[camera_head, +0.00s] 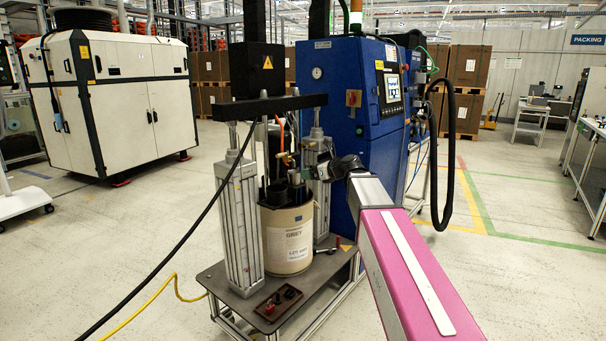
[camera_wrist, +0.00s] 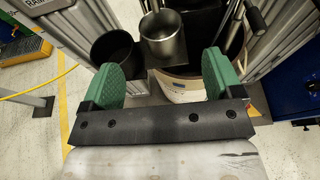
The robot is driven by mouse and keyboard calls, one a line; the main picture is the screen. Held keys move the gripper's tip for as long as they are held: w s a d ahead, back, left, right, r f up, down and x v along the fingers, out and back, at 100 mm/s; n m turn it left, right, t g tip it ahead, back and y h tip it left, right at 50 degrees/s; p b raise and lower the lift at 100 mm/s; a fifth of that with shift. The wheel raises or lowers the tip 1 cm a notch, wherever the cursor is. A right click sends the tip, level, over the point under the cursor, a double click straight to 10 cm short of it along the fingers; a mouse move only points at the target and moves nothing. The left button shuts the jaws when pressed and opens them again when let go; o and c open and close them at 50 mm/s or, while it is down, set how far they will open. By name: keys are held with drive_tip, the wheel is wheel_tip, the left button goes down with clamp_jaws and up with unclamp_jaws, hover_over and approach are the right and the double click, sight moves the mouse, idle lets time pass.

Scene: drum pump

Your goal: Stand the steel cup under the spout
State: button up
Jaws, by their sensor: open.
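In the wrist view the steel cup (camera_wrist: 163,42) is a round, open-topped metal cup, seen from above. It looks upright on a small dark plate next to a black cup (camera_wrist: 115,54). My gripper (camera_wrist: 160,80) is open, with green pads spread wide. The steel cup lies beyond the pads, between their lines, and nothing is held. In the head view my gripper (camera_head: 322,160) is beside the pump, above the drum's right side. I cannot make out the steel cup there. A thin metal piece by the cup's rim may be the spout, but I cannot tell.
A cream drum (camera_head: 287,238) stands on a wheeled cart (camera_head: 240,285) between two metal columns (camera_head: 238,220). A blue cabinet (camera_head: 350,110) is close behind on the right. A black hose and yellow cable run at left. The floor in front is mostly clear.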

drive_tip(key=shift+v, duration=1.5)
drive_tip(key=s+d+f+n+g+h, duration=0.25)
drive_tip(key=s+f+n, duration=0.35)
drive_tip(key=f, duration=0.5)
drive_tip(key=s+d+f+n+g+h, duration=0.25)
drive_tip(key=s+f+n, duration=0.3)
drive_tip(key=f, duration=0.55)
drive_tip(key=s+d+f+n+g+h, duration=0.2)
drive_tip(key=s+d+f+n+h, duration=0.1)
drive_tip(key=s+f+n, duration=0.4)
drive_tip(key=s+d+f+n+g+h, duration=0.2)
drive_tip(key=s+d+f+n+h, duration=0.1)
drive_tip(key=s+d+f+n, duration=0.3)
drive_tip(key=shift+s+f+n+h, duration=0.3)
drive_tip(key=shift+s+f+n, duration=0.25)
drive_tip(key=shift+s+f, duration=0.55)
drive_tip(key=shift+r, duration=0.1)
